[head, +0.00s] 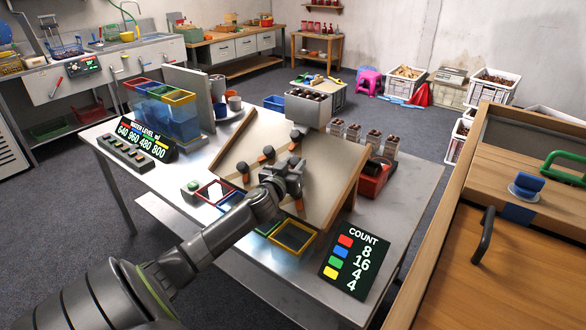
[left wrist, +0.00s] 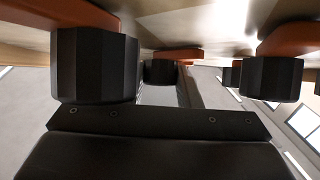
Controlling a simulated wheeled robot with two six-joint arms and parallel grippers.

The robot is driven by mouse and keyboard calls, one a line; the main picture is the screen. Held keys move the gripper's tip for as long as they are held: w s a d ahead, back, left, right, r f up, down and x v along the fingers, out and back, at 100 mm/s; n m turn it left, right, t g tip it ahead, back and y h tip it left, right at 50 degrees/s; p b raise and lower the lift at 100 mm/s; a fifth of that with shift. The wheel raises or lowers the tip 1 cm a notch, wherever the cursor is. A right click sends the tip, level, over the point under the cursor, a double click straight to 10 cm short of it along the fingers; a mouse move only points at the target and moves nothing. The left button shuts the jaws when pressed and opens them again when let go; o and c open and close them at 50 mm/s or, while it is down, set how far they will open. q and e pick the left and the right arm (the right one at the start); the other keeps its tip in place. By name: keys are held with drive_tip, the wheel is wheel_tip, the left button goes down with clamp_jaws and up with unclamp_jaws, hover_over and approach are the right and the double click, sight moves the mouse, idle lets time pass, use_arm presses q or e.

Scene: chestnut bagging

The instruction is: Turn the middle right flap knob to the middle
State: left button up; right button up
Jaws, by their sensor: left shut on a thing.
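The tilted sorting board (head: 330,165) stands on the metal table and carries dark flap knobs on orange flaps. The top knob (head: 297,134), a middle-left knob (head: 268,151) and a lower-left knob (head: 242,167) show in the head view. My left gripper (head: 294,162) is over the right-middle part of the board, shut on a flap knob that it largely hides in the head view. In the left wrist view one dark knob (left wrist: 160,72) sits centrally beyond my gripper's palm, with larger knobs at left (left wrist: 95,65) and right (left wrist: 272,78). The held flap's exact angle is unclear. My right gripper is out of view.
Colour-rimmed bins, including a yellow one (head: 293,237), lie below the board. A count sign (head: 351,262) stands at the front right. A hopper (head: 308,107) is above the board. Filled jars (head: 373,140) and a red device (head: 373,180) stand at right.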

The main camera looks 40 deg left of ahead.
use_arm(q)
drive_tip(key=n+y, duration=0.1)
drive_tip(key=n+g+y+b, duration=0.1)
drive_tip(key=n+y, duration=0.1)
drive_tip(key=shift+w+d+g, duration=0.1)
drive_tip(key=shift+d+g, duration=0.1)
drive_tip(key=shift+g, duration=0.1)
drive_tip(key=n+g+y, duration=0.1)
drive_tip(key=n, duration=0.1)
drive_tip(key=n+g+y, duration=0.1)
drive_tip(key=n, duration=0.1)
drive_tip(key=shift+w+d+r+g+b, duration=0.1)
drive_tip(key=shift+g+b, duration=0.25)
drive_tip(key=shift+g, duration=0.05)
drive_tip(key=shift+n+g+y, duration=0.3)
drive_tip(key=shift+n+y, duration=0.1)
drive_tip(key=shift+y, duration=0.1)
drive_tip(key=o, duration=1)
drive_tip(key=shift+c, duration=0.2)
drive_tip(key=b+v, duration=0.1)
drive_tip(key=v, duration=1.6)
drive_tip(key=shift+d+r+b, duration=0.2)
drive_tip(key=shift+d+b, duration=0.05)
drive_tip(key=shift+b, duration=0.15)
